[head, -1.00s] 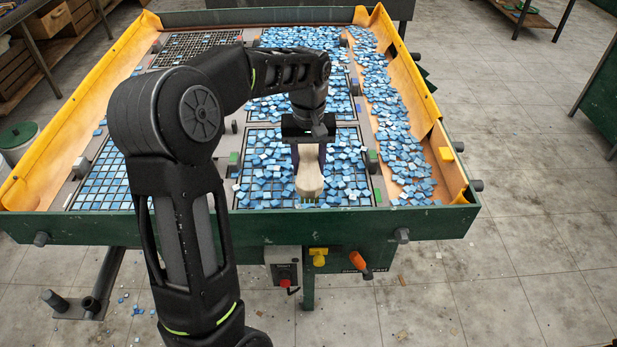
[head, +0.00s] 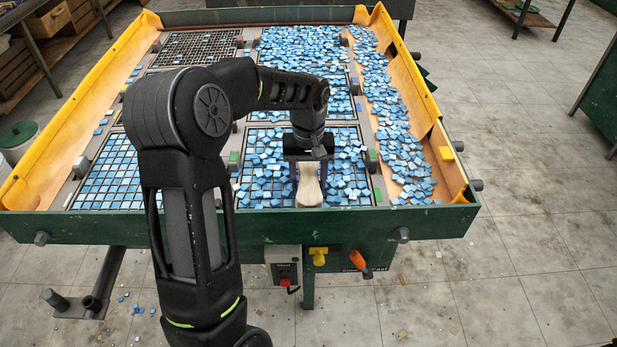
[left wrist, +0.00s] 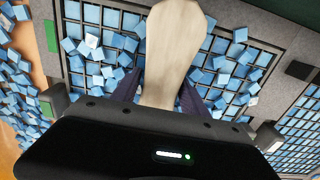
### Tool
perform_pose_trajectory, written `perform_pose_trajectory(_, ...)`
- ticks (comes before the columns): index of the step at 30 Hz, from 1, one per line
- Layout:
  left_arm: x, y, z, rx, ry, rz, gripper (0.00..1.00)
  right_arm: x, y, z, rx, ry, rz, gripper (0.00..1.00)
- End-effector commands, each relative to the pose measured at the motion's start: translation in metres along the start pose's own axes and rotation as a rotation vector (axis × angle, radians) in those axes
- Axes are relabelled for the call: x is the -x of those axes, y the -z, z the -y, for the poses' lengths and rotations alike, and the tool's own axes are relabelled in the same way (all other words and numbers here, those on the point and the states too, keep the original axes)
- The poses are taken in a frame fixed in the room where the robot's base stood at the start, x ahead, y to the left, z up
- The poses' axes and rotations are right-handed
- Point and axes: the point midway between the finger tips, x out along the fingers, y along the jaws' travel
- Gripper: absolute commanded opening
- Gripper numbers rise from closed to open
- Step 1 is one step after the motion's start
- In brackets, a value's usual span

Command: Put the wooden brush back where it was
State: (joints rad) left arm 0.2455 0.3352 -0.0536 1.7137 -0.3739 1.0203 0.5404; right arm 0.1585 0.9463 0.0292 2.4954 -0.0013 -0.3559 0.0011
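The wooden brush (head: 309,186) has a pale wooden body and is over the near middle grid tray (head: 367,198), close to the table's front rim. It also shows in the left wrist view (left wrist: 172,50), pointing away from the gripper. My left gripper (head: 309,164) is shut on the brush, with a dark finger on each side of it. The bristles are hidden in both current views, so I cannot tell whether the brush touches the tiles. My right gripper is in neither view.
Loose blue tiles (head: 264,165) are heaped in the near middle tray. More tiles (head: 400,150) lie in the orange chute along the right. The left tray (head: 108,185) holds mostly seated tiles.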

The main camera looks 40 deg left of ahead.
Motion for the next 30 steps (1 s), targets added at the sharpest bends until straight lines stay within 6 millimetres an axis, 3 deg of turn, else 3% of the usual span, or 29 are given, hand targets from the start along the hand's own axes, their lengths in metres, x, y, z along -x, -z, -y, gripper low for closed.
perform_pose_trajectory(4, 0.000, 0.000, 0.000, 0.000, 0.000, 0.000, 0.63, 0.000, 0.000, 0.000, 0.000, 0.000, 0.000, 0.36)
perform_pose_trajectory(11, 0.001, 0.000, 0.000, 0.000, 0.000, 0.000, 0.63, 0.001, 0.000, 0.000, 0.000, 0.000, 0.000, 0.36)
perform_pose_trajectory(17, 0.013, 0.001, 0.000, 0.000, -0.001, -0.003, 0.63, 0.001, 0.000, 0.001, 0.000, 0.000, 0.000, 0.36)
perform_pose_trajectory(30, 0.097, 0.001, -0.001, 0.000, -0.002, -0.005, 0.63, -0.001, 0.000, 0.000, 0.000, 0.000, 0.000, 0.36)
